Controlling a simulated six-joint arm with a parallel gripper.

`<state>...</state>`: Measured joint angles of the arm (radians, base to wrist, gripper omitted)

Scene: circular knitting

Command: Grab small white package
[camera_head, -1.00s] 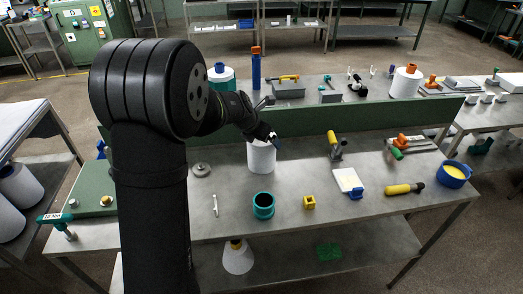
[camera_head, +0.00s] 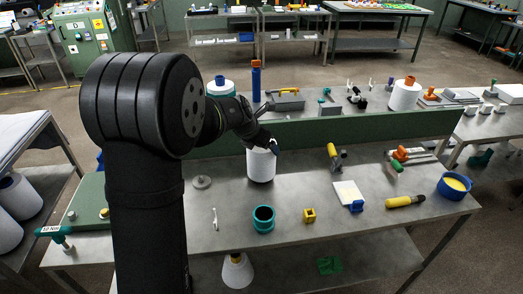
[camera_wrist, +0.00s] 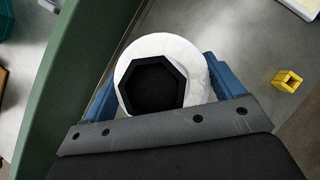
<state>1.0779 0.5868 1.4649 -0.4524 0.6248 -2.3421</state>
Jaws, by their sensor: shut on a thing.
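A white cylindrical package (camera_head: 260,166) with a dark hexagonal core stands upright at the table's middle. My gripper (camera_head: 262,147) is above it, shut on its upper part. In the wrist view, the blue fingers of my gripper (camera_wrist: 161,84) clasp the white package (camera_wrist: 197,66) from two sides, with its dark core facing the camera. I cannot tell whether its base touches the table.
On the metal table (camera_head: 290,190) are a teal cup (camera_head: 263,219), a yellow cube (camera_head: 309,215), a white pad with a blue clip (camera_head: 348,194), a yellow-handled tool (camera_head: 402,201) and a blue bowl (camera_head: 454,187). A green divider (camera_head: 370,132) runs behind.

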